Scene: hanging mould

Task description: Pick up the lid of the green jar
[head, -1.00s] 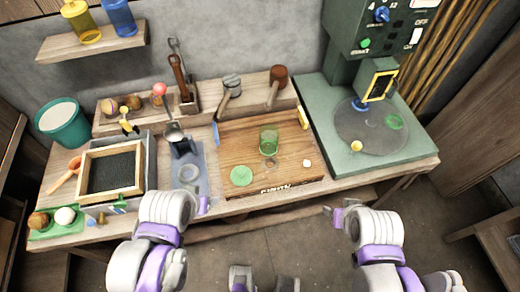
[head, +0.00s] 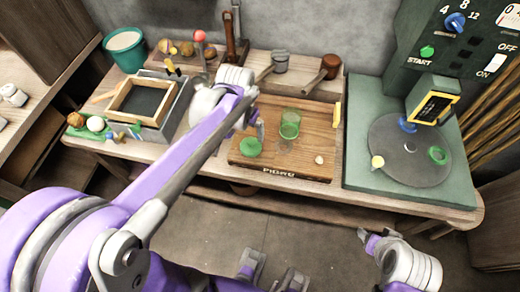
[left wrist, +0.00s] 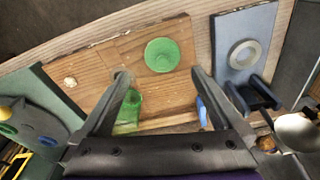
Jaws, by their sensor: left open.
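The green round lid (head: 251,147) lies flat on the wooden board (head: 300,165), left of the green see-through jar (head: 289,124). The lid is apart from the jar. In the left wrist view the lid (left wrist: 162,55) shows just beyond and between the fingertips, and the jar (left wrist: 130,112) is partly hidden by a finger. My left gripper (left wrist: 160,76) is open and empty above the board; in the head view my arm hides most of it. My right gripper (head: 368,239) is in front of the bench, away from the lid; its jaws are too small to read.
A small pale piece (head: 319,160) lies on the board. A green machine with a round plate (head: 410,147) stands at the right. A framed tray (head: 112,101) is at the left. Mallets (head: 329,67) lie on the raised shelf behind the board.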

